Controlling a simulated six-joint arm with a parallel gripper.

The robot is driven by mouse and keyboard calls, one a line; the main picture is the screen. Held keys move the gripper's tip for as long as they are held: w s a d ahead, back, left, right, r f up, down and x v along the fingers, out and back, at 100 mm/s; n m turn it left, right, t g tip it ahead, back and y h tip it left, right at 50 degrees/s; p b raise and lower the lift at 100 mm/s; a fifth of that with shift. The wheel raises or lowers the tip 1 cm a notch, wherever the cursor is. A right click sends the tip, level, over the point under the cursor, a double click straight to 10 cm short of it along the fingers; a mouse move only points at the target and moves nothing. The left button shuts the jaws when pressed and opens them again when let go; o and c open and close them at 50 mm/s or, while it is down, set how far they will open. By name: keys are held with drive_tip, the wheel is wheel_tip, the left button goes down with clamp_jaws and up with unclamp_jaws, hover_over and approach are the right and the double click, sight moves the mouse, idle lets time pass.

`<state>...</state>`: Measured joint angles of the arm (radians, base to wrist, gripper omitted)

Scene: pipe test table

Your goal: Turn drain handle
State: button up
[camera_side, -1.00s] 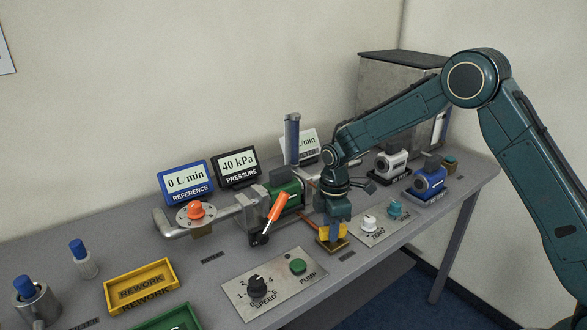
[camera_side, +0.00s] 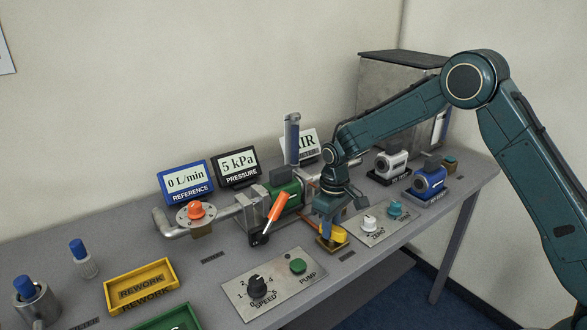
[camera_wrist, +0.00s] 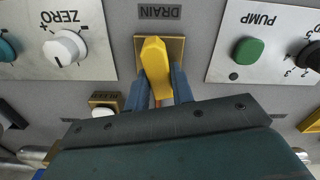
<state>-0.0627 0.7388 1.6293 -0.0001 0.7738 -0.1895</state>
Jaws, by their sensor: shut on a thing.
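The drain handle (camera_wrist: 155,62) is a yellow lever on a small square brass-coloured base, under an upside-down DRAIN label in the wrist view. My gripper (camera_wrist: 160,88) is shut on the handle, with its blue fingers on either side of it. In the side view my gripper (camera_side: 327,222) reaches down over the yellow handle (camera_side: 338,234), which points toward the right front. The fingers partly hide the handle and its base there.
The pump panel (camera_side: 272,284) with a speed knob and green button lies in front to the left. The zero panel (camera_side: 376,230) with a white and a teal knob lies close to the right. The pressure display (camera_side: 238,165) reads 5 kPa; the reference display (camera_side: 186,179) reads 0 L/min.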

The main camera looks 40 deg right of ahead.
drive_tip(key=shift+d+r+m, duration=0.1)
drive_tip(key=shift+m, duration=1.2)
drive_tip(key=o, duration=1)
wheel_tip(320, 180, up, 14)
drive_tip(key=shift+f, duration=0.1)
